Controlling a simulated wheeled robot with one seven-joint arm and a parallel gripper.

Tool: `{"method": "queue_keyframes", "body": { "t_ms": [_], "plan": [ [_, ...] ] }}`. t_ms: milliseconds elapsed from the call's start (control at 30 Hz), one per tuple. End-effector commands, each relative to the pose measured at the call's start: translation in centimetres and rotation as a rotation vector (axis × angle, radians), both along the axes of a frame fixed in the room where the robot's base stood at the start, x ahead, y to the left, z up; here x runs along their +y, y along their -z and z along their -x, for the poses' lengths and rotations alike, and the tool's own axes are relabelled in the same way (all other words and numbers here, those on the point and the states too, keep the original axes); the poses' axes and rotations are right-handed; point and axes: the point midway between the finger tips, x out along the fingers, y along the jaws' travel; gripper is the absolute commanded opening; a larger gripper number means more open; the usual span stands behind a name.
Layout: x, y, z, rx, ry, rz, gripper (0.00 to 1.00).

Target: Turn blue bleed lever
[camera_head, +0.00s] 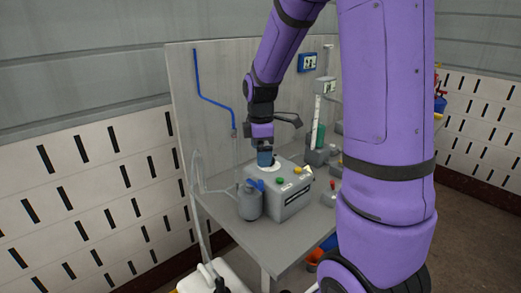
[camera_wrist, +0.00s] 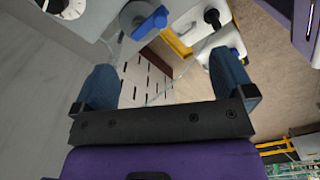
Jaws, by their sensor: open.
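The blue bleed lever (camera_head: 257,184) sits on top of a grey rounded canister (camera_head: 250,205) at the front left of the table. In the wrist view the blue lever (camera_wrist: 151,23) shows near the top, beyond the open jaws and between their lines. My gripper (camera_head: 265,158) is above the grey box, behind and a little right of the lever, apart from it. In the wrist view my gripper (camera_wrist: 163,65) has its two blue fingers spread wide, with nothing between them.
A grey box (camera_head: 290,208) with green and yellow buttons stands right beside the canister. A white dial (camera_wrist: 65,6) shows in the wrist view. A white container (camera_head: 205,275) with a hose is below the table's front left. A grey back panel (camera_head: 205,125) stands behind.

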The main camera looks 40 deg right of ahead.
Motion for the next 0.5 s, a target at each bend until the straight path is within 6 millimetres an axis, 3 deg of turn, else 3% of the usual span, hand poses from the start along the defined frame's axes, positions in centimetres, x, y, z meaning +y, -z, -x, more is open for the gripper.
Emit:
{"method": "queue_keyframes", "body": {
  "t_ms": [500],
  "plan": [
    [0.1,4.6,0.1,0.004,0.002,-0.002,1.0]
  ]
}}
